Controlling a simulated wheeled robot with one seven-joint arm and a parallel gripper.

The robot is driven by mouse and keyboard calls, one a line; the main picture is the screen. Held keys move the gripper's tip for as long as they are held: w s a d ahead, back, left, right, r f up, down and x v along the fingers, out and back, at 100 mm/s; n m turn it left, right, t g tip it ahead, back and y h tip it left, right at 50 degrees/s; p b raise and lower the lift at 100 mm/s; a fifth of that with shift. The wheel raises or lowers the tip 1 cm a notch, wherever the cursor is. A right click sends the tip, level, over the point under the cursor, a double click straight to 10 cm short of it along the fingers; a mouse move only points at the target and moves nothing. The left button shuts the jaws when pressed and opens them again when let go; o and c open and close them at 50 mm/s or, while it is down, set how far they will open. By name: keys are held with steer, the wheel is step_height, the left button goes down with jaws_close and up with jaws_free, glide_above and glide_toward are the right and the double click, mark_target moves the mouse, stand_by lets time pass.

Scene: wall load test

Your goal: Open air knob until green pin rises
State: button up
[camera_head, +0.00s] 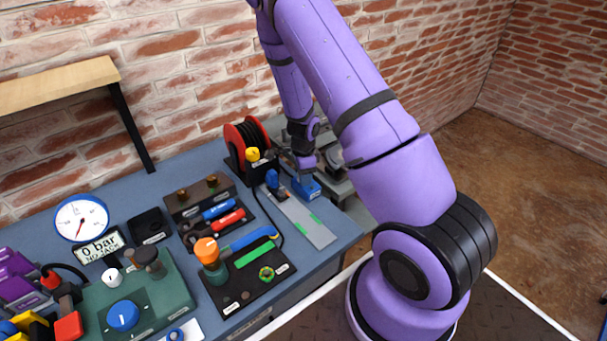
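My gripper (304,160) hangs at the end of my purple arm, over the back right of the bench, just above a blue block (306,188). Its fingertips are too small and dark to read, and I cannot tell whether it touches the block. Which knob is the air knob is not clear. A yellow knob (253,154) sits in front of the red hose reel (246,138), left of my gripper. A blue knob (272,178) stands at the head of a grey plate. A larger blue knob (123,315) is on the green panel. I cannot make out a green pin.
A black board (240,297) carries an orange-topped post (206,250) and a green handwheel (266,273). A brick wall is close behind; a wooden shelf (55,85) juts out upper left.

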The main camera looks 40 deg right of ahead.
steer(key=shift+n, duration=0.4)
steer(key=n, duration=0.3)
steer(key=shift+n, duration=0.4)
steer(key=n, duration=0.4)
steer(key=shift+n, duration=0.3)
steer(key=n, duration=0.4)
steer(key=shift+n, duration=2.1)
steer(key=o, duration=0.9)
